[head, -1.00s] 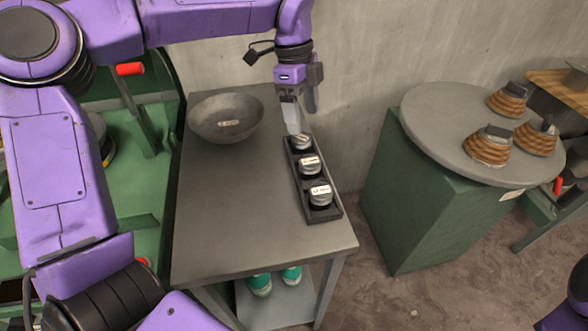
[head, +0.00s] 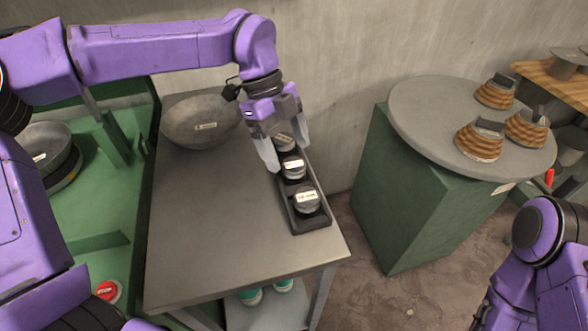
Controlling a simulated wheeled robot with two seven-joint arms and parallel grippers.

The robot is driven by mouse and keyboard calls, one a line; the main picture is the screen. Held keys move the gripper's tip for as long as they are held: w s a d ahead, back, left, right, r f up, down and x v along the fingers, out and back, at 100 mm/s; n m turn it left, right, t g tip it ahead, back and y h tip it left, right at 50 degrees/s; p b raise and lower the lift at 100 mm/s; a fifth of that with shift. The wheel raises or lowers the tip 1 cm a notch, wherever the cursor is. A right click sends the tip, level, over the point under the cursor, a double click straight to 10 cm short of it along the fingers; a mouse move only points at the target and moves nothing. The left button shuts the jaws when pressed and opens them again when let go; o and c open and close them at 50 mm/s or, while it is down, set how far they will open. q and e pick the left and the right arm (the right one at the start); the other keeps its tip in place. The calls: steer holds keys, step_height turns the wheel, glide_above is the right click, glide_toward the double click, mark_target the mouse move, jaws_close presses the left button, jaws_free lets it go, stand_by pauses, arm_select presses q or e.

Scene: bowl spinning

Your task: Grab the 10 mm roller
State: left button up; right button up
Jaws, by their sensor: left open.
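Three grey rollers with white labels stand in a row in a dark tray (head: 318,222) on the grey table. They are the far roller (head: 284,143), the middle roller (head: 293,167) and the near roller (head: 307,199). The label print is too small to tell which is the 10 mm one. My left gripper (head: 289,156) is open over the far end of the tray. Its fingers appear on either side of the far and middle rollers, and I cannot tell whether they touch. Part of the far roller is hidden. My right arm shows at the lower right, but its gripper is out of view.
A grey bowl (head: 203,120) lies at the back left of the table (head: 210,225), whose front is clear. A round grey table (head: 425,125) on a green base carries several brown ribbed pieces. A green machine with a bowl and red stop button (head: 108,291) stands left.

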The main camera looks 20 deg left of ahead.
mark_target(293, 163)
arm_select(q)
steer(key=x, duration=0.3)
steer(key=shift+d+f, duration=0.1)
steer(key=shift+f, duration=0.1)
steer(key=shift+w+r, duration=0.1)
jaws_close()
